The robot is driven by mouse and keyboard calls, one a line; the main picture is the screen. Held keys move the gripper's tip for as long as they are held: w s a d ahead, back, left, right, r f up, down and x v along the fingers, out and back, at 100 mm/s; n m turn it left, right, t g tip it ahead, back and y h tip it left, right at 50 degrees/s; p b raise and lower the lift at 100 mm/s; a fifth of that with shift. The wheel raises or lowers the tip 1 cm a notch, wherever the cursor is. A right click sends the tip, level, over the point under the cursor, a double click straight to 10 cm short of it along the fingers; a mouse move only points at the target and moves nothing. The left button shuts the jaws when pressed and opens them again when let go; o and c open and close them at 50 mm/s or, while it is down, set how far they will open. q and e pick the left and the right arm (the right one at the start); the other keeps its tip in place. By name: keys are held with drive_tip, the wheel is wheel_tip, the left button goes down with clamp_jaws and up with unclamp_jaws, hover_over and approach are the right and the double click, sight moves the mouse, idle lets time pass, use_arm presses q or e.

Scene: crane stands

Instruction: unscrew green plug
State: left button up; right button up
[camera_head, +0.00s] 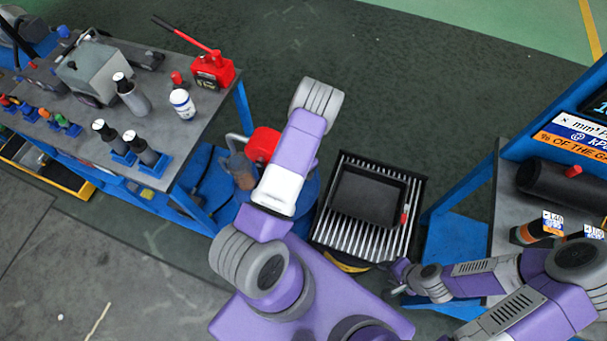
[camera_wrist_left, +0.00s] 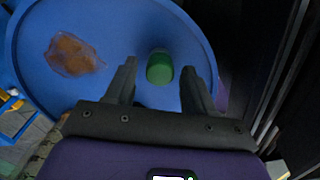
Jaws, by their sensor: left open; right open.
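The green plug (camera_wrist_left: 160,67) sits on the flat top of a blue drum (camera_wrist_left: 110,20) in the left wrist view. My left gripper (camera_wrist_left: 159,72) is open, with one dark finger on each side of the plug and nothing visibly clamped. I cannot tell whether the fingertips touch the drum top. In the head view the drum (camera_head: 308,190) shows only partly behind my left arm, which hides the plug and the left gripper. My right gripper (camera_head: 402,279) is open and empty, low in the head view beside the right-hand bench.
A brown patch (camera_wrist_left: 75,55) lies on the drum top. A red container (camera_head: 263,144) and a jug (camera_head: 241,172) stand beside the drum. A black tray (camera_head: 370,197) rests on a slatted rack to its right. Benches flank both sides; the floor behind is clear.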

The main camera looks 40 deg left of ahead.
use_arm(q)
drive_tip(key=m+b, duration=0.1)
drive_tip(key=m, duration=0.4)
drive_tip(key=m+b, duration=0.1)
drive_tip(key=m, duration=0.4)
drive_tip(key=shift+m, duration=0.4)
clamp_jaws()
drive_tip(key=shift+r, duration=0.15)
